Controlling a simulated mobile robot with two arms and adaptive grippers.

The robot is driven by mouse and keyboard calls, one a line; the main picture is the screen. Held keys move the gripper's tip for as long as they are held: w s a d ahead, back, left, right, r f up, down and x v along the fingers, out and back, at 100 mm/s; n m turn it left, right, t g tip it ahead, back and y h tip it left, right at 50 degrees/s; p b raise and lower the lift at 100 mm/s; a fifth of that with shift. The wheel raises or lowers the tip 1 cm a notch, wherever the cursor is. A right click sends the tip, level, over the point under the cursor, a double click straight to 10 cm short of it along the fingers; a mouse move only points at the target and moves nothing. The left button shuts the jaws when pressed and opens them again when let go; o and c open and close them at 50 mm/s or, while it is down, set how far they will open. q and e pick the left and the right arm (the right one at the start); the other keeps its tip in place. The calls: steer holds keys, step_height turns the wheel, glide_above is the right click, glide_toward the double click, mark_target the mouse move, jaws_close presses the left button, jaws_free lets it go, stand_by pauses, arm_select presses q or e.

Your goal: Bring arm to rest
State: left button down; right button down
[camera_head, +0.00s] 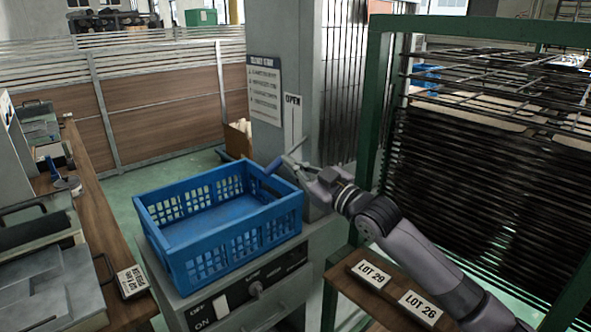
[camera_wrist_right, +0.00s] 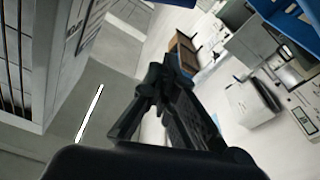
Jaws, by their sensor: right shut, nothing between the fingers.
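My right arm comes in from the lower right of the head view. My right gripper (camera_head: 290,160) is at the back right rim of the blue crate, in front of the grey pillar. In the right wrist view the fingers of my right gripper (camera_wrist_right: 155,80) are closed together with nothing between them. I cannot tell from the head view whether the fingertips touch the crate. My left gripper is not in view.
The empty blue crate (camera_head: 215,258) stands on a grey machine with an ON/OFF panel (camera_head: 250,295). A green rack (camera_head: 376,95) stands at right, behind a wooden shelf with LOT 29 (camera_head: 371,274) and LOT 26 (camera_head: 421,308) labels. A wooden bench (camera_head: 100,215) is at left.

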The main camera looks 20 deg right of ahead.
steer(key=shift+s, duration=0.25)
steer(key=shift+d, duration=0.1)
steer(key=shift+f, duration=0.1)
